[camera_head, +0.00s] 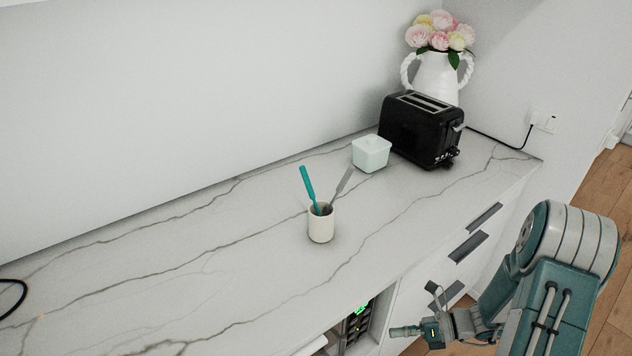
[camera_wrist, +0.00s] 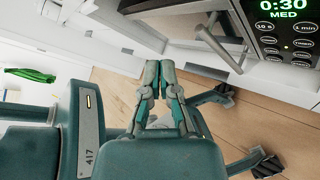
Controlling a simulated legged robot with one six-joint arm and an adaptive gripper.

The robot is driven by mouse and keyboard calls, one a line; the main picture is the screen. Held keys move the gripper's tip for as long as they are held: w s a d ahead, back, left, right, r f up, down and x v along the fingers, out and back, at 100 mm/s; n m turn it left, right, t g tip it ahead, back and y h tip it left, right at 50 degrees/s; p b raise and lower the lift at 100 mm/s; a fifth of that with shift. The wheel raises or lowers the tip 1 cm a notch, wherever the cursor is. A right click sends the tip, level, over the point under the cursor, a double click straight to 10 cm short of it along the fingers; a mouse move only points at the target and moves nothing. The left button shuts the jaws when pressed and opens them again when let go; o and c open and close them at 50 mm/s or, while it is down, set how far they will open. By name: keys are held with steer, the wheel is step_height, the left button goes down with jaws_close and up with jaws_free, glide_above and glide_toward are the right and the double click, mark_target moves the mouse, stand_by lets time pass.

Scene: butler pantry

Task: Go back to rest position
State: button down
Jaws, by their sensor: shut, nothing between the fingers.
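My gripper (camera_head: 402,331) is at the lower right in the head view, low beside the front of the counter (camera_head: 150,265) and below its top. In the wrist view my gripper (camera_wrist: 158,70) has its two fingers together at the tips, with nothing held. Floor and cabinet fronts show beyond the fingers. My teal arm is folded at the right of the head view, clear of the things on the counter.
A cream cup (camera_head: 321,226) holds a teal-handled utensil and a grey one. A pale lidded box (camera_head: 371,153), a black toaster (camera_head: 420,130) and a white flower vase (camera_head: 437,75) stand behind it. A microwave (camera_wrist: 285,35) sits under the counter near my gripper.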

steer(key=s+a+r+n+t+h, duration=0.1)
steer(key=s+r+n+h, duration=0.3)
steer(key=r+n, duration=0.5)
steer(key=s+a+r+n+t+h, duration=0.1)
steer(key=s+r+n+h, duration=0.3)
steer(key=r+n, duration=0.5)
steer(key=s+a+r+n+t+h, duration=0.1)
steer(key=s+r+n+t+h, duration=0.1)
steer(key=s+r+n+h, duration=0.3)
step_height(320, 180, up, 5)
steer(key=n+h, duration=0.1)
steer(key=n, duration=0.3)
steer(key=shift+a+n, duration=0.15)
steer(key=shift+n, duration=0.25)
steer(key=shift+r, duration=0.1)
